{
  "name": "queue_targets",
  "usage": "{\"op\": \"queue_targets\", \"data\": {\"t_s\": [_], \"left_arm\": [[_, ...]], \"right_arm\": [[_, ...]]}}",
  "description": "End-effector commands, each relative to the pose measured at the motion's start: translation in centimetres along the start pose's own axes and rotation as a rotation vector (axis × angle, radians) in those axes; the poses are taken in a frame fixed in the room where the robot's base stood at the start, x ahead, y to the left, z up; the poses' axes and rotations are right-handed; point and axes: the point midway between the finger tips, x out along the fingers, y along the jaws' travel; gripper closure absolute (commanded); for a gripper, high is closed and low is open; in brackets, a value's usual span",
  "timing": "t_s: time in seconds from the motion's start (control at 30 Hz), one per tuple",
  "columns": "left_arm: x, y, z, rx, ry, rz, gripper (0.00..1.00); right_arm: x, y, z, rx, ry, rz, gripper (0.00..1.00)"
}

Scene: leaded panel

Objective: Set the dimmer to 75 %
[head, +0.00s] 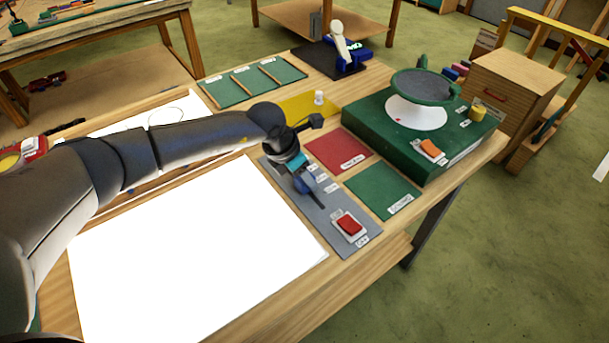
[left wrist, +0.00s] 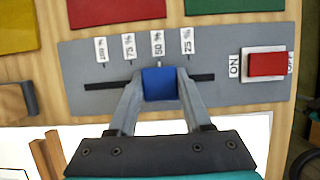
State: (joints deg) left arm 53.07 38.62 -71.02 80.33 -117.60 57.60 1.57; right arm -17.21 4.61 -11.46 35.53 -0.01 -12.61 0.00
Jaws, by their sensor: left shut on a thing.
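The dimmer is a grey panel (head: 330,222) with a dark straight slot and a blue slider knob (left wrist: 160,84). In the left wrist view, labels for 100, 75, 50 and 25 % run from left to right above the slot. The knob stands below the 50 % label (left wrist: 158,43); the 75 % label (left wrist: 129,47) is to its left. My left gripper (left wrist: 158,88) is shut on the knob, one finger on each side. In the head view my left gripper (head: 302,180) is over the panel and partly hides the knob. My right gripper is not in view.
A red rocker switch (head: 349,224) marked ON and OFF sits at the panel's near end. A bright white light table (head: 190,260) lies beside the panel. Red (head: 338,150) and green (head: 383,190) mats lie on the other side. A green grinder box (head: 400,130) stands beyond.

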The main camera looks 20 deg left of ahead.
Motion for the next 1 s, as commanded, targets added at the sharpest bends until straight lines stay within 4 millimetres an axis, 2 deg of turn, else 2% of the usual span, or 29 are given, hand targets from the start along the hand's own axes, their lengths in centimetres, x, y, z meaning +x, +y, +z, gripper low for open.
{"op": "queue_targets", "data": {"t_s": [0.37,0.7,1.0], "left_arm": [[0.0,0.1,0.0,-0.001,0.000,0.001,1.00],[0.2,3.7,-0.1,-0.003,0.000,0.005,1.00],[-0.1,4.1,0.1,0.000,-0.001,0.001,1.00]], "right_arm": [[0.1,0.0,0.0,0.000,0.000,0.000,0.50],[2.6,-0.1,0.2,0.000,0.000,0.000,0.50],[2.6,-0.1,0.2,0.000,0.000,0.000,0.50]]}}
